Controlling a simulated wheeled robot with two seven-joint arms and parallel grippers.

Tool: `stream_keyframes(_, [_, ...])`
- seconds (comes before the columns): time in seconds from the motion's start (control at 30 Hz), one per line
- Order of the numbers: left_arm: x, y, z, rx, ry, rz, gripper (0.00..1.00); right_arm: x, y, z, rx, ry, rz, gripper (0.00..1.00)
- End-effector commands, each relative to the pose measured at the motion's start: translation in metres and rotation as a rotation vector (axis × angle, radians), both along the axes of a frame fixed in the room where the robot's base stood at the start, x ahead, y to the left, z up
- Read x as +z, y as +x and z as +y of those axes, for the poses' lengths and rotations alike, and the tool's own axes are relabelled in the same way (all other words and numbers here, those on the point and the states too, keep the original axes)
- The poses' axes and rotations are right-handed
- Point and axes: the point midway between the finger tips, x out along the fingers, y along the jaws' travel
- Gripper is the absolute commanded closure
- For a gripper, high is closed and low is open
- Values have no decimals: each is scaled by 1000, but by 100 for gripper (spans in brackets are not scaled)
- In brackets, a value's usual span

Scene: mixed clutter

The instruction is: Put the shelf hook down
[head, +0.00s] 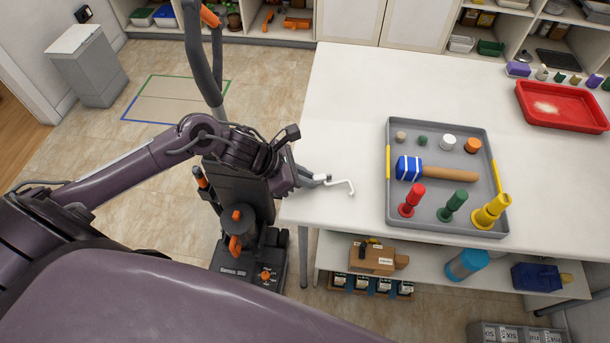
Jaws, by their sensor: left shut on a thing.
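The shelf hook (343,183) is a thin white bent rod in the head view, near the left edge of the white table (345,110). My left gripper (318,180) comes in from the left and is shut on the hook's left end. The hook's free bent end points to the right, over the table top. I cannot tell whether the hook touches the table or is held just above it. My right gripper is not in view.
A grey tray (398,216) with a blue-headed mallet (410,168), several pegs and small cylinders stands right of the hook. A red tray (571,121) lies at the far right. The table's back left is clear. A black upright machine (247,258) stands left of the table.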

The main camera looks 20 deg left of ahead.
Motion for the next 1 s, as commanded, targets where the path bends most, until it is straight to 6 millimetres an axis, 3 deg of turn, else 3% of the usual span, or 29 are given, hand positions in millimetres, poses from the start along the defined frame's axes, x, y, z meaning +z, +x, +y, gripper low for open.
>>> stream_keyframes(0.23, [-5, 0, 0, -1, 0, -1, 100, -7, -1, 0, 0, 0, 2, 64])
stream_keyframes(0.27, [-3, 0, 0, -1, 0, -1, 83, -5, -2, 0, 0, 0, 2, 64])
stream_keyframes(0.4, [-3, 0, 0, 0, 0, 0, 65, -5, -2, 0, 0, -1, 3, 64])
stream_keyframes(0.8, [4, 0, 0, 1, 0, 1, 65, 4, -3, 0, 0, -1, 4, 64])
stream_keyframes(1.0, [21, -13, 18, -2, 9, 0, 65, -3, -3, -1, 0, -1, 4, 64])
